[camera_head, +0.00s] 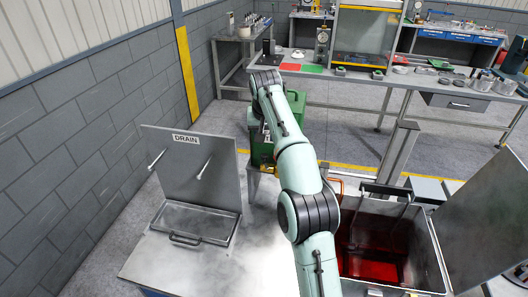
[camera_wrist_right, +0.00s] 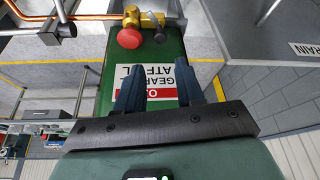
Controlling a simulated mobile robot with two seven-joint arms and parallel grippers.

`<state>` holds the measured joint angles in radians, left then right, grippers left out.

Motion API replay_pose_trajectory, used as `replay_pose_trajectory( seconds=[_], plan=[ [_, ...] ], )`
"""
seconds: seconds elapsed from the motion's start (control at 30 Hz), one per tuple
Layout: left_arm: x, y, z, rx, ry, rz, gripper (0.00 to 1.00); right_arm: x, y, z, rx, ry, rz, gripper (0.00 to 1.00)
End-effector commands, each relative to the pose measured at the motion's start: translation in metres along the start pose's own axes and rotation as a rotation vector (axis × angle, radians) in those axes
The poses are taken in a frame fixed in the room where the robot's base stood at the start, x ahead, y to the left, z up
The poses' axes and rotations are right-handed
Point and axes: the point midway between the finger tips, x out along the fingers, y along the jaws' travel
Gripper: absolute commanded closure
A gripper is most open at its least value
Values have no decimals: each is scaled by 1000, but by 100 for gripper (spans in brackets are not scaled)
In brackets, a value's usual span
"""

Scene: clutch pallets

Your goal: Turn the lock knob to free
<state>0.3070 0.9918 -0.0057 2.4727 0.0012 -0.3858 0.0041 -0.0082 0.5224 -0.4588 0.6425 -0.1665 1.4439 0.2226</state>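In the right wrist view, a brass valve fitting (camera_wrist_right: 145,20) carries a round red knob (camera_wrist_right: 129,38) and a smaller dark knob (camera_wrist_right: 158,37) beside it. I cannot tell which of them is the lock knob. The fitting is at the top of a green body (camera_wrist_right: 145,52) with a white and red label (camera_wrist_right: 160,82). My right gripper (camera_wrist_right: 159,66) is open and empty. Its two dark fingers point toward the knobs and stand apart from them. My left gripper is not in view.
A copper pipe (camera_wrist_right: 90,18) runs to the fitting. A steel drain station with a raised DRAIN lid (camera_head: 190,175) stands left. An open bin with red liquid (camera_head: 372,264) stands right. A workbench (camera_head: 420,85) is behind. Grey floor separates them.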

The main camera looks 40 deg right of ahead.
Motion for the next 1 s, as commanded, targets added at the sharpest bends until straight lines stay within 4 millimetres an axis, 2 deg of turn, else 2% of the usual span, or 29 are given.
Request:
replay_pose_trajectory(
  seconds=[0.3, 0.5, 0.7, 1.0],
  plan=[
    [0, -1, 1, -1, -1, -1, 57, 68, 0, 2, -2, -5, 1, 63],
    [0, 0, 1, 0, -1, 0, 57, 103, 0, 1, -3, -4, 0, 63],
    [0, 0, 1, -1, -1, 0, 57, 119, -1, 1, -3, -1, -1, 63],
    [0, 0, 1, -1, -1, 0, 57, 122, -1, 1, -3, 0, -2, 63]
  ],
)
